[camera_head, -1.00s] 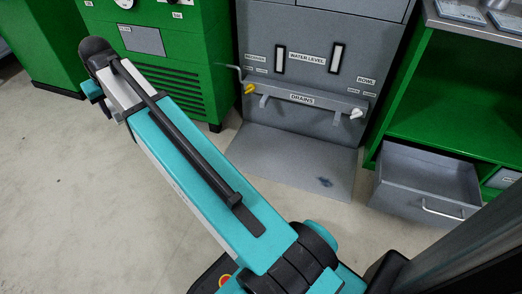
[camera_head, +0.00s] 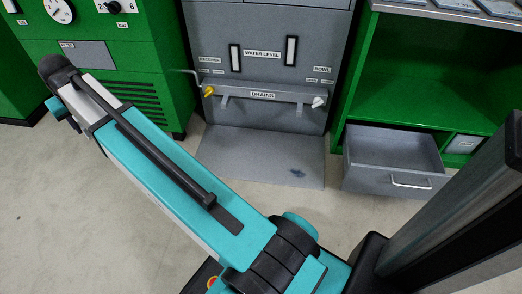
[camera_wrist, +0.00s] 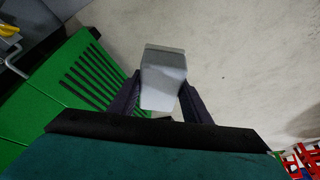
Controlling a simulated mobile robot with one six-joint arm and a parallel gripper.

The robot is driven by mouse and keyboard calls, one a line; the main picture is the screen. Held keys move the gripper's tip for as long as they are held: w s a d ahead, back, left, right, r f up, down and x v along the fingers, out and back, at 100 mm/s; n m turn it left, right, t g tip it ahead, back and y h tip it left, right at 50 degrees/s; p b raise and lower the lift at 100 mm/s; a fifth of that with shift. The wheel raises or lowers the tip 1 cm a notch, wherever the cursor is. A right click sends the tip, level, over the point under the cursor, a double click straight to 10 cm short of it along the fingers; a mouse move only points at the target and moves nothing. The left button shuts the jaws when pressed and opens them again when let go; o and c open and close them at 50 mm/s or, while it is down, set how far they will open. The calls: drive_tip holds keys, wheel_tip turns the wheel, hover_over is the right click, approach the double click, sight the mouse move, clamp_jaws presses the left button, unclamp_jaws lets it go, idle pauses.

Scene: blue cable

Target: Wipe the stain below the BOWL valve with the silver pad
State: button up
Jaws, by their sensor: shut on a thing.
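A dark stain (camera_head: 297,173) lies on the grey base plate (camera_head: 240,160) at the foot of the drains panel. It is below the white BOWL valve (camera_head: 318,101), slightly to its left. A yellow valve (camera_head: 208,91) sits at the left end of the same drains bar. In the wrist view my gripper (camera_wrist: 162,95) is shut on the silver pad (camera_wrist: 163,75), a pale grey block between its two dark fingers. The pad is in the air over bare floor, away from the stain. In the head view the gripper is hidden; only my arm shows.
An open grey drawer (camera_head: 395,165) juts out right of the base plate, under a green shelf unit (camera_head: 440,85). A green cabinet (camera_head: 120,75) stands left of the panel. The floor (camera_head: 340,215) before the plate is clear.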

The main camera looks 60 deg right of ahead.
drive_tip(key=s+d+f+m+g+h, duration=0.1)
drive_tip(key=d+f+m, duration=0.25)
drive_tip(key=d, duration=0.45)
drive_tip(key=d+f+m+h+p, duration=0.1)
drive_tip(key=d+f+m, duration=0.1)
drive_tip(key=d+f, duration=0.35)
drive_tip(key=s+d+f+m+g+h, duration=0.1)
drive_tip(key=d+f+m, duration=0.2)
drive_tip(key=d, duration=0.6)
drive_tip(key=s+d+f+m+g+h+p, duration=0.1)
drive_tip(key=s+d+f+m, duration=0.35)
drive_tip(key=d, duration=0.45)
drive_tip(key=s+d+f+m+g, duration=0.1)
drive_tip(key=s+d+f+m, duration=0.2)
drive_tip(key=s+d+f, duration=0.45)
drive_tip(key=s+d+f+m+g+y, duration=0.1)
drive_tip(key=s+d+f+m, duration=0.3)
drive_tip(key=s+d+f, duration=0.3)
drive_tip(key=s+d+f+m+g+y+p, duration=0.1)
drive_tip(key=s+d+f+m, duration=0.4)
drive_tip(key=s, duration=0.8)
drive_tip(key=s+d+f+m+g+p, duration=0.1)
drive_tip(key=s+d+f+m, duration=0.3)
drive_tip(key=s+d+f, duration=0.5)
drive_tip(key=shift+s+d+f+m+g+y, duration=0.2)
drive_tip(key=shift+s+m+g+y, duration=0.15)
drive_tip(key=shift+s+g, duration=0.5)
drive_tip(key=shift+s, duration=0.15)
